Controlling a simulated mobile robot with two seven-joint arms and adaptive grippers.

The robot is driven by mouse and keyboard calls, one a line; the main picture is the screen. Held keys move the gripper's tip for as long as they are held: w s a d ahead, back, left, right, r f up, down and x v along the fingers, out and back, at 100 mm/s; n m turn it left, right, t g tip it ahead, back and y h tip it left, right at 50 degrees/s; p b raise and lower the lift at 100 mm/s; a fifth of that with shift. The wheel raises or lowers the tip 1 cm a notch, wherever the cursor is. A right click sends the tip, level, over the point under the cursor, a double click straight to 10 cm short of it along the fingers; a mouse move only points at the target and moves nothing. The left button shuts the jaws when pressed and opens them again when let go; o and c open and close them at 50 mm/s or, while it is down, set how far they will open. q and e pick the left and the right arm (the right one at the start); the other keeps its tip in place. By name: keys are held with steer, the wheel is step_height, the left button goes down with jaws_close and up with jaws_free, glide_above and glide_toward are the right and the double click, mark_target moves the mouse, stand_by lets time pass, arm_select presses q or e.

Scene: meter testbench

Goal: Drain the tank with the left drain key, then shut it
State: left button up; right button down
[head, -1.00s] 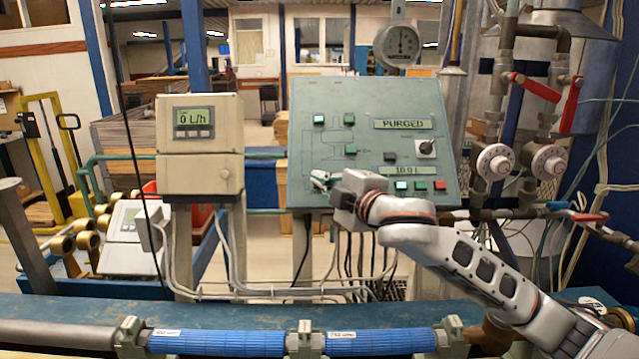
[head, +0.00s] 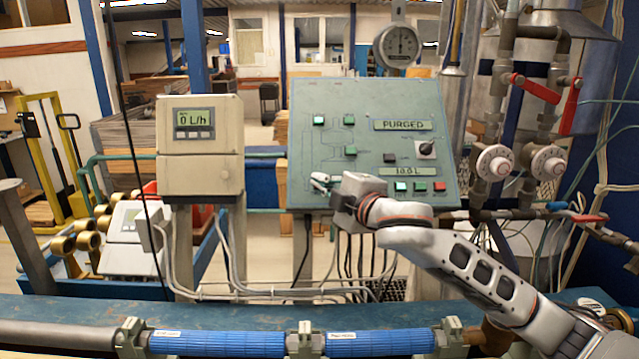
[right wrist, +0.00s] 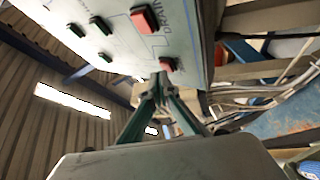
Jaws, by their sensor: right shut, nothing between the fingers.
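The grey-green test panel (head: 290,120) stands upright in the middle of the head view. Its upper display (head: 403,125) reads PURGED; its lower display (head: 401,171) shows a litre value too blurred to read surely. My right gripper (head: 322,181) is shut and empty at the panel's lower left corner. In the right wrist view its fingertips (right wrist: 158,84) are close below a small red key (right wrist: 168,64) beside the word DRAIN. Whether they touch it I cannot tell. A larger red key (right wrist: 143,18) is farther up. My left gripper is not in view.
A beige flow meter (head: 199,130) reading 0 L/h stands left of the panel. Valves with red levers (head: 536,88) and round dials (head: 495,162) are at the right. A blue pipe (head: 217,342) runs along the front bench. Cables hang below the panel.

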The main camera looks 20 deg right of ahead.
steer(key=shift+w+f, duration=0.25)
steer(key=shift+f, duration=0.05)
stand_by(0.7)
steer(key=shift+r, duration=0.1)
stand_by(0.3)
steer(key=shift+s+a+r+p, duration=0.1)
steer(key=shift+s+r+p, duration=0.45)
steer(key=shift+p, duration=0.35)
steer(key=shift+f, duration=0.1)
steer(key=shift+s+a+r, duration=0.25)
steer(key=shift+s+r, duration=0.6)
steer(key=shift+s, duration=0.05)
steer(key=shift+s+a+r, duration=0.25)
steer(key=shift+s+r, duration=0.55)
steer(key=shift+s, duration=0.1)
steer(key=shift+s+a+r, duration=0.2)
steer(key=shift+s+r, duration=0.35)
stand_by(3.2)
